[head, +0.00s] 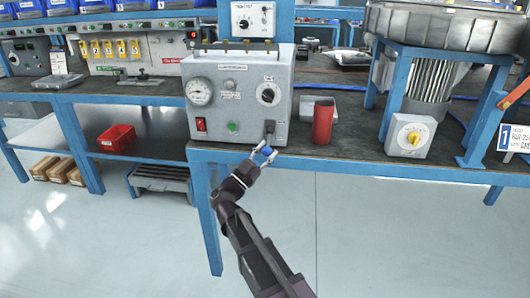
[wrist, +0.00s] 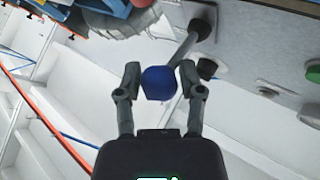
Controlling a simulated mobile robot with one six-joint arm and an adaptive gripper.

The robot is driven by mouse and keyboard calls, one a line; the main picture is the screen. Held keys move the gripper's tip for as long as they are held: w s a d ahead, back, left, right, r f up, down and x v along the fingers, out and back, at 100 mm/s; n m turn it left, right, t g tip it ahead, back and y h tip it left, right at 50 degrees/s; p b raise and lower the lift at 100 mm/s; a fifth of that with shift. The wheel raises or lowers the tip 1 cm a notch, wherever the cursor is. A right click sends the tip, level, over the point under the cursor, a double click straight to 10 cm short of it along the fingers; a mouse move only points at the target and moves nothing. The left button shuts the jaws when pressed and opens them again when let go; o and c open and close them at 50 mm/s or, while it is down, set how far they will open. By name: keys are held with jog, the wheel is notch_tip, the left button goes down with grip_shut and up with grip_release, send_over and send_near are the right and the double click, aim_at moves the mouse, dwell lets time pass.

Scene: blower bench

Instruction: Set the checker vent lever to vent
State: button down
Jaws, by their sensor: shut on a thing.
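The checker (head: 238,85) is a grey box on the blue-framed bench, with a round gauge, a black dial, a red switch and a green button. Its vent lever (head: 269,130) is at the lower right of the front face, with a blue ball at its end. My gripper (head: 264,153) is shut on the blue ball, just in front of the bench edge. In the wrist view the blue ball (wrist: 160,84) sits between the two fingers, and the metal lever rod (wrist: 185,46) runs up and right to its mount. The lever's position labels are not readable.
A red cylinder (head: 322,124) stands on the bench just right of the checker. Farther right is a grey box with a yellow knob (head: 411,137). A red bin (head: 117,138) is on the lower shelf at left. The floor in front is clear.

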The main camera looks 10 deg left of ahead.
jog(key=shift+s+d+f, duration=0.15)
jog(key=shift+d, duration=0.1)
jog(key=shift+c, duration=1.4)
grip_release()
jog(key=shift+a, duration=0.1)
